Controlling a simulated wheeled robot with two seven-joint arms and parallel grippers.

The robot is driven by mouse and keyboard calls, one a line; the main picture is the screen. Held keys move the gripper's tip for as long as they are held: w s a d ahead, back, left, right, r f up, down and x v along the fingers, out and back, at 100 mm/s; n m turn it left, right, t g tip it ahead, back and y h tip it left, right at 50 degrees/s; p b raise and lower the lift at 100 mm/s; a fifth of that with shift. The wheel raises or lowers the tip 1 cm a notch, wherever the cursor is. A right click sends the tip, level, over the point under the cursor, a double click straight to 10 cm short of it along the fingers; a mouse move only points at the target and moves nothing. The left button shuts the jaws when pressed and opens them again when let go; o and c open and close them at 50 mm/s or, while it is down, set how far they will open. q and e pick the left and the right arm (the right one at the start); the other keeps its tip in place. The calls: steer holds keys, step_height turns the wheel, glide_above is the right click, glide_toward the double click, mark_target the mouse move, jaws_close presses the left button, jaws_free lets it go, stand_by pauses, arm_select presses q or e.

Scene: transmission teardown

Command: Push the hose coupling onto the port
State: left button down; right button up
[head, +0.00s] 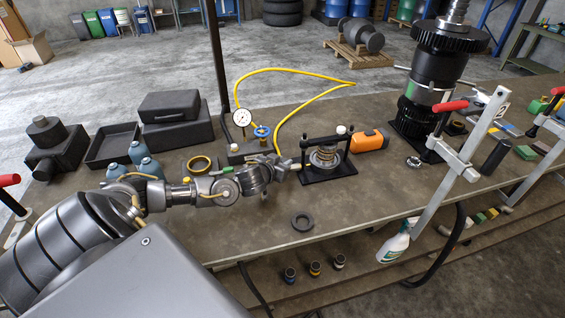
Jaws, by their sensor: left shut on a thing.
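A yellow hose (305,73) rises in a loop from the gauge block (245,150) and comes back down to my left gripper. My left gripper (284,167) is shut at the hose's lower end, just left of the black fixture (328,177). The coupling is mostly hidden by the fingers. A small brass-coloured piece (297,167) shows between the fingertips and the fixture. I cannot tell whether it is the coupling or the port, or whether they touch. The fixture holds a round metal part (324,157) under a crossbar. My right gripper is out of view.
A dial gauge (241,117) and blue valve knob (262,132) stand behind my left gripper. An orange device (369,141) is right of the fixture. A dark ring (303,221) lies in front, with bare bench around it. A red-handled clamp (450,160) stands at right.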

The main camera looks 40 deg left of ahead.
arm_select(q)
steer(key=shift+w, duration=0.1)
steer(key=shift+w+d+r, duration=0.15)
steer(key=shift+w+d, duration=0.6)
steer(key=shift+w, duration=0.25)
steer(key=c, duration=1.6)
jaws_free()
steer(key=o, duration=0.4)
steer(key=shift+w+d, duration=0.1)
steer(key=shift+w, duration=0.05)
